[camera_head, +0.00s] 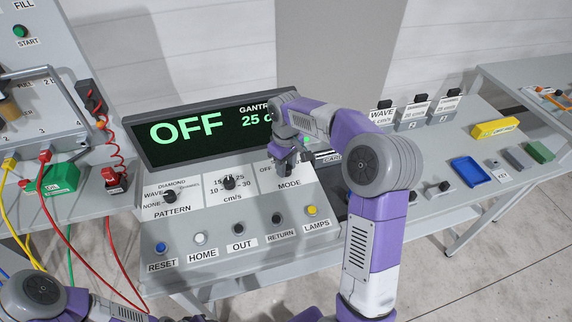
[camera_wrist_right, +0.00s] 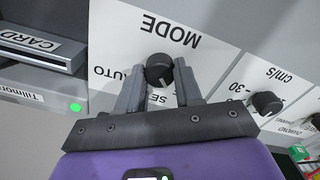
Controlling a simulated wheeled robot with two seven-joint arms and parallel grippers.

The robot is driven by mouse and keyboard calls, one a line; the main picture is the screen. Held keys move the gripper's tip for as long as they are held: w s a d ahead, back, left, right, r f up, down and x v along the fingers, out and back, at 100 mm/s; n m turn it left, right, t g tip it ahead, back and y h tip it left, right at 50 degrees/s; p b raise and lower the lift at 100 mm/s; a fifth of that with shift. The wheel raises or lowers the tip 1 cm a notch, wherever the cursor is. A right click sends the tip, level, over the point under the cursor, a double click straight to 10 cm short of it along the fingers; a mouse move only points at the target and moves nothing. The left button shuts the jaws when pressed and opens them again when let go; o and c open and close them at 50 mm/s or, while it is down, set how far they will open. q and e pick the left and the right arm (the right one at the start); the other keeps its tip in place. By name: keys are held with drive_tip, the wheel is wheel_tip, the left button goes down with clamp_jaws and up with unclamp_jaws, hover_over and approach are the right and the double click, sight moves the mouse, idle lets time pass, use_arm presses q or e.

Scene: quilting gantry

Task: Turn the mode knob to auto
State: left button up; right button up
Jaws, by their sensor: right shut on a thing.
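The mode knob (camera_wrist_right: 159,70) is a small black round knob on the white MODE label plate (camera_wrist_right: 165,32) of the grey console. My right gripper (camera_wrist_right: 158,76) is shut on it, one grey finger at each side. The console display (camera_head: 187,126) reads OFF in large green letters. I cannot tell the knob's pointer direction surely. My left arm shows at the lower left, its gripper out of view.
The pattern knob (camera_head: 169,196) and speed knob (camera_head: 229,183) sit left of the mode knob. A row of push buttons, including the yellow LAMPS button (camera_head: 312,210), lies in front. A card slot (camera_wrist_right: 45,45) is beside the MODE plate. A blue tray (camera_head: 467,171) stands on the right table.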

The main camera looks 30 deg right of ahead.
drive_tip(key=shift+m, duration=0.3)
drive_tip(key=m+p, duration=0.1)
drive_tip(key=m, duration=0.1)
drive_tip(key=shift+r+m+p, duration=0.1)
drive_tip(key=shift+m+p, duration=0.25)
drive_tip(key=shift+m, duration=0.05)
drive_tip(key=m+p, duration=0.2)
drive_tip(key=m, duration=0.3)
drive_tip(key=m+p, duration=0.1)
drive_tip(key=m, duration=0.4)
drive_tip(key=shift+p, duration=0.4)
drive_tip(key=shift+m+p, duration=0.85)
drive_tip(key=shift+m, duration=1.35)
drive_tip(key=o, duration=1)
drive_tip(key=shift+o, duration=0.2)
